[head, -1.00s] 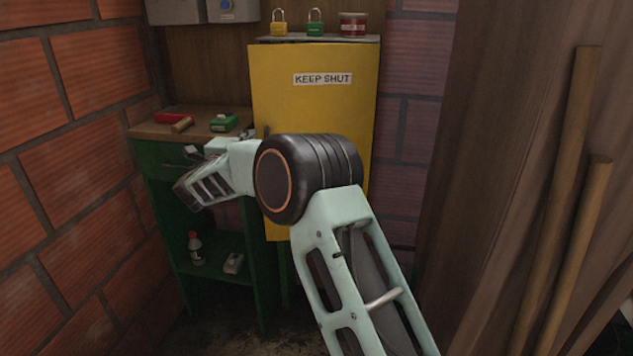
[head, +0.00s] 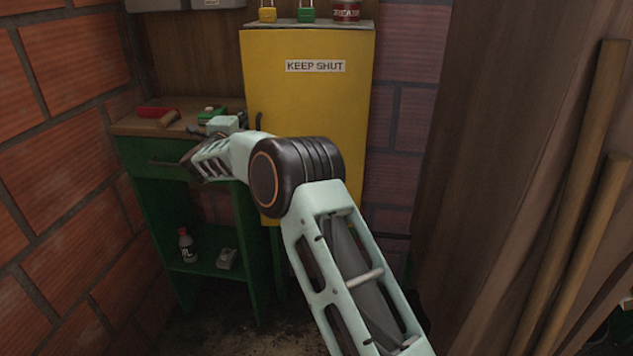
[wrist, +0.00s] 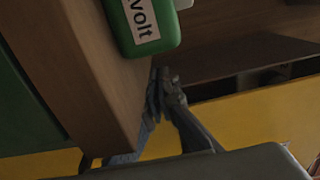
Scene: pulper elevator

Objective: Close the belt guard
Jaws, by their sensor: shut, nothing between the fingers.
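The belt guard is a yellow panel (head: 340,105) with a KEEP SHUT label, upright at the middle of the head view. My arm hides part of its lower left. Whether it is fully closed cannot be told. Part of the yellow guard (wrist: 265,120) also shows in the wrist view. My gripper (wrist: 164,78) shows there with its dark fingers together and empty, beside the wooden bench edge and in front of the yellow surface.
A green bench (head: 150,150) with a wooden top stands left, holding a red-handled tool (head: 158,115) and a green box (head: 211,114). Boards lean at right (head: 590,150). Brick wall is close on the left.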

